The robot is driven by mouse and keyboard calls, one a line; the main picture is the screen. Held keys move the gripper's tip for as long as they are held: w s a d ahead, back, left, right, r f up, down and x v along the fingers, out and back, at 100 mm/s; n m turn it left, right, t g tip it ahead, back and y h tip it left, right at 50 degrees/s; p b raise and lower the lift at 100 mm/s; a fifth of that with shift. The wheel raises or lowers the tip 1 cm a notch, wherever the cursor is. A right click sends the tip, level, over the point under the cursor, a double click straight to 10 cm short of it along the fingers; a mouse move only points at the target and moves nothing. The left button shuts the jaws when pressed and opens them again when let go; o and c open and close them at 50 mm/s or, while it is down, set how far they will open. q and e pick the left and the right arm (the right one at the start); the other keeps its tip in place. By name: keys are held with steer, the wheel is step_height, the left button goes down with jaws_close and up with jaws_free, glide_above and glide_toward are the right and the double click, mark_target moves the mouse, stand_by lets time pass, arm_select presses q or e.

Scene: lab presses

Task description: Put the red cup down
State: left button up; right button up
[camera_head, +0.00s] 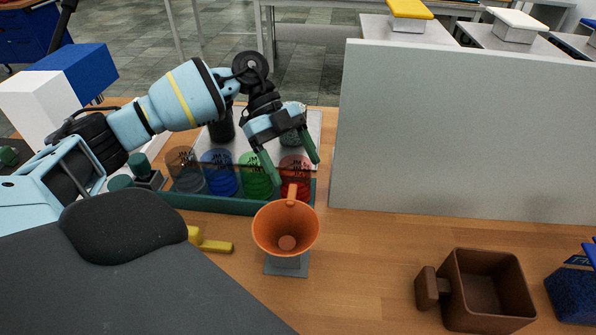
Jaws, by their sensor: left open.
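The red cup (296,187) is see-through and stands upright at the right end of a row of cups in a dark green tray (215,204). My left gripper (293,170) reaches in from the left and is open. One finger shows between the green cup and the red cup, the other by the red cup's right side. I cannot tell whether either finger touches it.
An orange cup (270,233) sits on a small grey base in front of the tray. A brown square mug (487,290) and a blue block (570,297) stand at right. A grey panel (450,140) rises right of the tray. The wooden table (370,255) is clear between them.

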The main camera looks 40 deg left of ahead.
arm_select(q)
steer(key=v, duration=0.9)
